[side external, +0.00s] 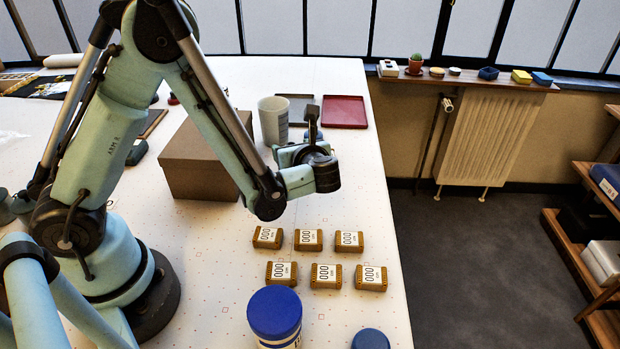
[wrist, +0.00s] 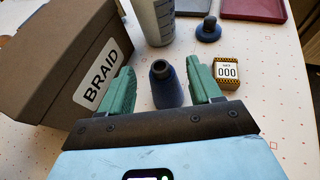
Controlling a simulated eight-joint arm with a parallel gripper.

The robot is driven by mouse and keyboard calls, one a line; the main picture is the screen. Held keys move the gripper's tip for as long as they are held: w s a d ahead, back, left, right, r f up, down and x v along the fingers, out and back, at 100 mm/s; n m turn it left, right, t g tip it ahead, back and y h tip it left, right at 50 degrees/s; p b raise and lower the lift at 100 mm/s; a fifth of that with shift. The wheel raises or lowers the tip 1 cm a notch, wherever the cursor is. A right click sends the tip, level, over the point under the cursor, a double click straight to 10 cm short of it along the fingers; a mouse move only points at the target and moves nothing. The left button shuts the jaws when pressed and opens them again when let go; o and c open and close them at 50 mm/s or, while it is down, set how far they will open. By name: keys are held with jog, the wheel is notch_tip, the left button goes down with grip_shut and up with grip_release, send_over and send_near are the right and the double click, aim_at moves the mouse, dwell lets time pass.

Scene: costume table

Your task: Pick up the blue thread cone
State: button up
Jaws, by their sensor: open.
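The blue thread cone (wrist: 167,91) is dark blue with a narrow, dark-holed top. In the wrist view it stands between the two green fingers of my gripper (wrist: 158,78), with a gap visible on each side. The fingers are open and its lower part is hidden by the gripper body. In the side view my gripper (side external: 304,155) is low over the table, right of the brown box, and the cone cannot be made out there.
A brown box (side external: 190,165) labelled BRAID stands close left of the gripper. A pale cup (wrist: 152,22), a small blue knobbed object (wrist: 208,31) and red tray (side external: 344,112) lie beyond. Several small 000 boxes (side external: 308,240) and a blue-lidded jar (side external: 274,312) are nearer the front.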

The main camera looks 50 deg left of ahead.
jog(key=x, duration=0.4)
jog(key=shift+c, duration=0.4)
jog(key=c, duration=1)
jog(key=shift+r, duration=0.1)
